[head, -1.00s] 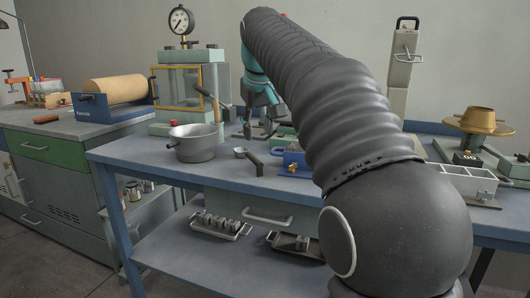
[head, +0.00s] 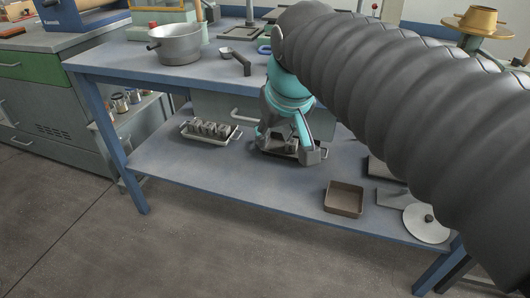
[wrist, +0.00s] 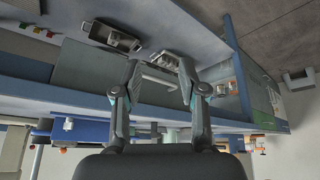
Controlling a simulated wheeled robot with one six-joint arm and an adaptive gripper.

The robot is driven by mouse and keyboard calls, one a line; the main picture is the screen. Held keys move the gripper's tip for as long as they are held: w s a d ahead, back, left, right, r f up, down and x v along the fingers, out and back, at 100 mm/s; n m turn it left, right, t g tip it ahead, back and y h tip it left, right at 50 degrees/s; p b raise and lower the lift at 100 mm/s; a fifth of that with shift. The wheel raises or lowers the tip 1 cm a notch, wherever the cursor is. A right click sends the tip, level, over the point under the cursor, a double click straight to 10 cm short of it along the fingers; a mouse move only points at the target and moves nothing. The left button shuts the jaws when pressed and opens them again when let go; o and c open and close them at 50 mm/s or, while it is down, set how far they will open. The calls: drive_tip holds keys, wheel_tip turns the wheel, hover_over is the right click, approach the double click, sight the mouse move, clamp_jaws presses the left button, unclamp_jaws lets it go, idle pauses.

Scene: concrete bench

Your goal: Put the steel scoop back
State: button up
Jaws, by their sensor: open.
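A small steel scoop (head: 235,60) with a dark handle lies on the blue bench top, right of the steel pot, in the head view. I cannot pick it out in the wrist view. My gripper (head: 284,146) points down below the bench top, in front of the lower shelf's right tray, with its fingers apart and nothing seen between them. The scoop is above it and to its left. In the wrist view the open gripper (wrist: 160,92) shows a grey drawer front with a handle (wrist: 158,82) beyond its fingers.
The steel pot (head: 175,43) stands on the bench top. The lower shelf (head: 200,177) holds a tray of metal blocks (head: 211,131), another tray (head: 318,154) partly behind my gripper, a brown square pan (head: 344,198) and a round disc (head: 425,222). Its front left is clear.

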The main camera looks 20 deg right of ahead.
drive_tip(key=s+f, duration=0.9)
drive_tip(key=f, duration=0.2)
drive_tip(key=shift+a+m, duration=0.15)
drive_tip(key=shift+m, duration=0.15)
idle(0.4)
